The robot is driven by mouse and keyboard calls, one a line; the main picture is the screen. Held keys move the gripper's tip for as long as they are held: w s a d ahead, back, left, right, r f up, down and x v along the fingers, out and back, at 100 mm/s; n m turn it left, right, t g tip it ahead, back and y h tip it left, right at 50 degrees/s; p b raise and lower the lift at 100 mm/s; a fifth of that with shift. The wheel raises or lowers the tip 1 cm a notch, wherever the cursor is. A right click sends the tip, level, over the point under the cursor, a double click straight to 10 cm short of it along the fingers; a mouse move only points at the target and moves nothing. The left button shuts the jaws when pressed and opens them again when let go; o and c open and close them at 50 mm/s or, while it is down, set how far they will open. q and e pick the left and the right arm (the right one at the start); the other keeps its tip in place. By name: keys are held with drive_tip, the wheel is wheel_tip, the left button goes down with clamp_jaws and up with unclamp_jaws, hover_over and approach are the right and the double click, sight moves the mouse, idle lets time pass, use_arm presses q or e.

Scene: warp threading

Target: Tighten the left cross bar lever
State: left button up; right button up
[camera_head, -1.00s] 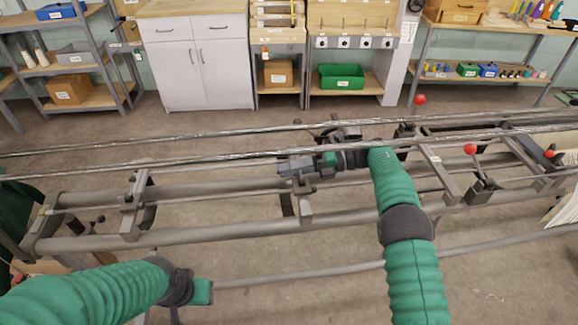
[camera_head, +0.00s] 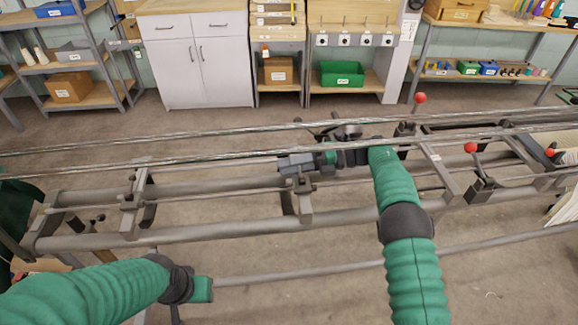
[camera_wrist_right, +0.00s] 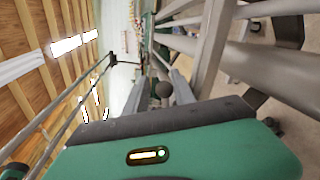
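My right arm reaches over the loom frame. My right gripper (camera_head: 293,163) points left over the middle cross bar (camera_head: 304,203) in the head view, its fingers small there. In the right wrist view the two grey fingers (camera_wrist_right: 160,88) are apart, with a dark round lever knob (camera_wrist_right: 165,90) showing between them. The knob looks closer to the right finger; contact cannot be told. A left cross bar (camera_head: 134,206) has a small dark-knobbed lever (camera_head: 132,178). My left gripper (camera_head: 201,290) is low at the left, near the front rail, and its fingers cannot be made out.
Long shiny bars (camera_head: 220,157) run across the loom above the rails, close to my right arm. Levers with red knobs (camera_head: 470,148) stand at the right. A grey cabinet (camera_head: 200,65) and shelves line the back wall. Open floor lies between them and the loom.

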drive_tip(key=shift+s+f, duration=0.15)
drive_tip(key=shift+f, duration=0.25)
